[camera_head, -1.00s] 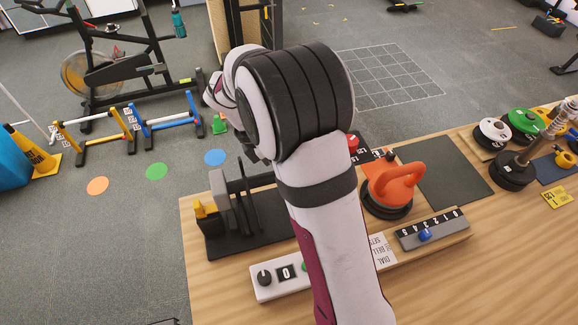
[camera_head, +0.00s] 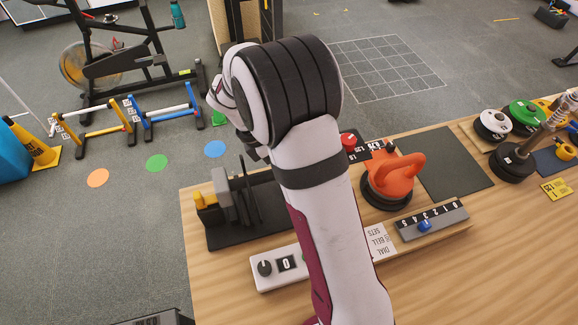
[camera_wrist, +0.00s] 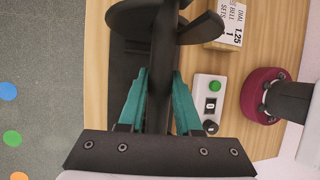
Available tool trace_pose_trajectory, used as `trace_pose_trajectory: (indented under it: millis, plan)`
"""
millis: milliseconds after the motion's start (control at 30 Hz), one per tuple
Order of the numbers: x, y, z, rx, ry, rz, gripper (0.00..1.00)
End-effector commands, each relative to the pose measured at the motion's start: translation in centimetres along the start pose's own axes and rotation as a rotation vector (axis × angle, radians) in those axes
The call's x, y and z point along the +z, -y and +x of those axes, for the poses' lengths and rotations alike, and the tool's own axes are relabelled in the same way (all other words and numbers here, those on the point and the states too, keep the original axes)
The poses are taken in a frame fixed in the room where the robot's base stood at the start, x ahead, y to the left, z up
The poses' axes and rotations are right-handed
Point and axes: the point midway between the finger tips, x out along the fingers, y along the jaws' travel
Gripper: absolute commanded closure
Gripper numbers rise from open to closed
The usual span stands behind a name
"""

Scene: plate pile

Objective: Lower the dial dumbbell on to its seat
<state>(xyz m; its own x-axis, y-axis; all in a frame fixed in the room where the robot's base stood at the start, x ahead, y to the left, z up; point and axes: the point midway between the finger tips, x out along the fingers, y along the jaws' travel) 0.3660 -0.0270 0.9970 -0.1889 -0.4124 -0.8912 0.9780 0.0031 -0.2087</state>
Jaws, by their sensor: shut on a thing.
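In the wrist view the teal fingers of my gripper (camera_wrist: 159,100) are closed from both sides on a dark upright part of the dial dumbbell (camera_wrist: 163,62). Dark round plates show beyond the fingers. The black seat (camera_wrist: 124,75) lies under and to the left of it. In the head view the seat (camera_head: 228,240) is a black tray at the table's left end, with thin black plates, a grey block and yellow pieces on or above it. My arm hides the gripper there. I cannot tell whether the dumbbell touches the seat.
A white control box (camera_head: 277,267) with a knob, a display and a green button stands in front of the seat.

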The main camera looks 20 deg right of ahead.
Motion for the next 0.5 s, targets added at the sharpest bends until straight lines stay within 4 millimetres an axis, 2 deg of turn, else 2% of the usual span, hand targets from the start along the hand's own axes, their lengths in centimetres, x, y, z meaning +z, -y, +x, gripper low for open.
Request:
trace_pose_trajectory:
  millis: [500]
  plan:
    - [-0.38,-0.27,0.88,0.002,0.001,0.000,1.00]
